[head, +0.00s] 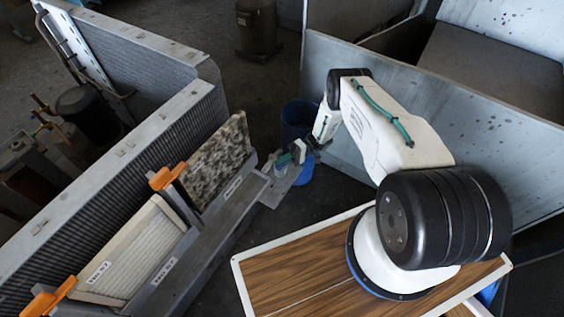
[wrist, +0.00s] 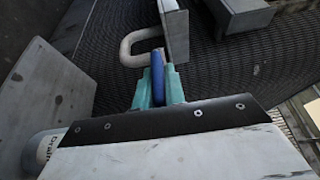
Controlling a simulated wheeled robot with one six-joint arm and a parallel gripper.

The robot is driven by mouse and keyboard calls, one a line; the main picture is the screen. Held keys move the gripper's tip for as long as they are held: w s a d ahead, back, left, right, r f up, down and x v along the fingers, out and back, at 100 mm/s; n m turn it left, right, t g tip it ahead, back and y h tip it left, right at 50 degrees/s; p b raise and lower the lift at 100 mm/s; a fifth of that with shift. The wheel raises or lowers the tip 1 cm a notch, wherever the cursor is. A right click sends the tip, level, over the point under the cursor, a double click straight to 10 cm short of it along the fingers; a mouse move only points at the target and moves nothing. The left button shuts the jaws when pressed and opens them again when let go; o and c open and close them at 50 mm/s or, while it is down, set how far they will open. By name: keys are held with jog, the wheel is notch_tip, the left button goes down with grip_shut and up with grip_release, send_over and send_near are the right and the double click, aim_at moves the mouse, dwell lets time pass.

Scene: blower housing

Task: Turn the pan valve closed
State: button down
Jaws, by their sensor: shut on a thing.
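My gripper (wrist: 158,88) shows in the wrist view with its two teal fingers closed on a narrow blue piece, which I take to be the pan valve's handle (wrist: 158,72). The handle stands upright between the fingers, and its lower part is hidden by them. The valve body cannot be made out. A pale curved pipe (wrist: 131,50) lies just beyond the fingertips. In the head view my gripper (head: 291,157) is at the near side of the blue bucket, by the end of the long grey pan (head: 215,232). The handle is too small to tell there.
The blue bucket (head: 298,118) stands behind my gripper. A mottled dirty filter (head: 219,158) and a pale pleated filter (head: 130,255) stand in the housing, with orange clips (head: 166,176). A grey panel (head: 450,125) rises behind my arm. A white label reading "Drain" (wrist: 44,150) shows at lower left.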

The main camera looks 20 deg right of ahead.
jog(key=c, duration=1.5)
grip_release()
jog(key=shift+w, duration=0.1)
jog(key=shift+o, duration=0.2)
jog(key=shift+d, duration=0.1)
jog(key=v, duration=0.7)
jog(key=shift+d, duration=0.3)
